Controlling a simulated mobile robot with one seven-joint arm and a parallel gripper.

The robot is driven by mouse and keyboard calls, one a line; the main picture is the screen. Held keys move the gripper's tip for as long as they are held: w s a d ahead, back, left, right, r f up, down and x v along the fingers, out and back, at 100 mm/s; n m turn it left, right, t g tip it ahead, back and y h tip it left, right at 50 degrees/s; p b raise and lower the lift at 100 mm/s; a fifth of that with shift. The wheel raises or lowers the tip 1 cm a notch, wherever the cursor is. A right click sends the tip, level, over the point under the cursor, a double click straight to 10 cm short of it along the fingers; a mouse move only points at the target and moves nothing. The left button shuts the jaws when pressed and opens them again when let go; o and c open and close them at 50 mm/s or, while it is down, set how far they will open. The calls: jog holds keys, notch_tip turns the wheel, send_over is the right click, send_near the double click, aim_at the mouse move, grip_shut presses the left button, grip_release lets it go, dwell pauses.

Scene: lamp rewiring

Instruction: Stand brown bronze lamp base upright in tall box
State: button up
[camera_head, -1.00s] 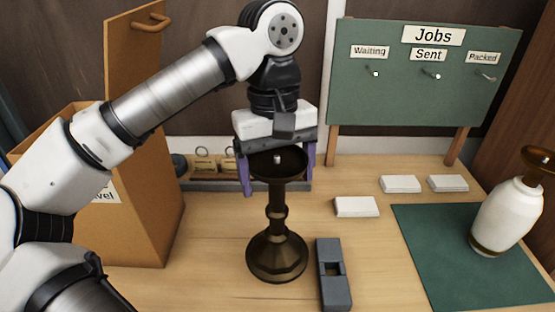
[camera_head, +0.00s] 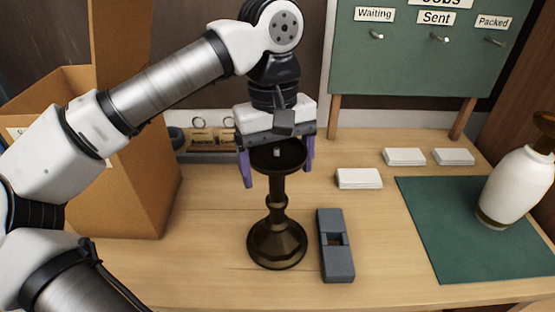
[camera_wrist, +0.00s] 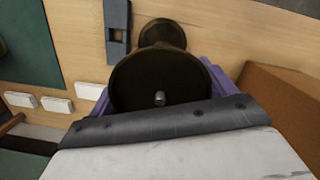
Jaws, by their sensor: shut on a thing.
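The brown bronze lamp base (camera_head: 278,220) is upright over the wooden table, with a wide dish on top, a slim stem and a faceted foot. My gripper (camera_head: 278,168) is shut on its dish from above, a purple finger on each side. I cannot tell whether the foot touches the table. In the wrist view, the dark dish (camera_wrist: 160,80) fills the space between the fingers, and part of the foot (camera_wrist: 162,33) shows beyond it. The tall box (camera_head: 150,190), brown and open-topped, stands at the left, partly hidden behind my arm.
A grey block (camera_head: 335,245) lies close right of the lamp foot. White cards (camera_head: 358,178) lie behind it. A white lamp (camera_head: 508,190) stands on a green mat (camera_head: 450,255) at the right. A green Jobs board (camera_head: 420,70) stands behind. The front table is clear.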

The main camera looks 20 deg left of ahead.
jog(key=shift+f, duration=0.1)
jog(key=o, duration=1.9)
jog(key=shift+o, duration=0.2)
jog(key=r+p, duration=0.3)
jog(key=r, duration=0.1)
jog(key=r+p, duration=0.2)
jog(key=r, duration=0.2)
jog(key=w+a+r+p, duration=0.1)
jog(key=r+p, duration=0.2)
jog(key=r, duration=0.1)
jog(key=shift+p, duration=0.35)
jog(key=shift+d, duration=0.1)
